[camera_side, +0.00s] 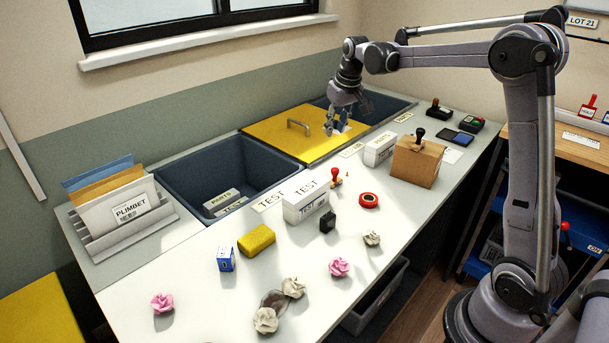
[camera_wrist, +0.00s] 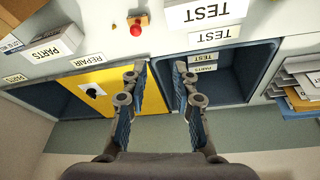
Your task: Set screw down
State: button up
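My gripper (camera_side: 338,127) hangs over the right part of the yellow lid in the side view. In the wrist view its two fingers (camera_wrist: 158,72) stand apart with nothing visible between them. The yellow lid (camera_side: 270,130) lies on the middle bin and has a grey handle (camera_side: 298,126). On the lid, a white patch (camera_side: 345,127) shows behind the fingers; in the wrist view a small dark thing (camera_wrist: 97,91) lies on that patch, left of the fingers. I cannot tell whether it is a screw. I make out no screw for certain elsewhere.
An open TEST bin (camera_side: 215,155) lies left of the lid, and a dark bin (camera_side: 372,103) right of it. White boxes (camera_side: 305,201), a cardboard box (camera_side: 417,162), a red tape roll (camera_side: 369,200) and crumpled balls (camera_side: 265,320) are in front. A file rack (camera_side: 120,215) stands far left.

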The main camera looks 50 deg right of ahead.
jog(key=s+a+r+n+t, duration=0.1)
jog(key=s+a+r+t, duration=0.15)
jog(key=s+a, duration=0.85)
jog(key=s+a+f+n+t+y, duration=0.1)
jog(key=s+a+f, duration=0.3)
jog(key=s+a, duration=0.5)
jog(key=s+n, duration=0.1)
jog(key=s, duration=0.1)
jog(key=shift+s+a+f+t, duration=0.3)
jog(key=shift+f+t, duration=0.05)
jog(key=shift+f, duration=0.05)
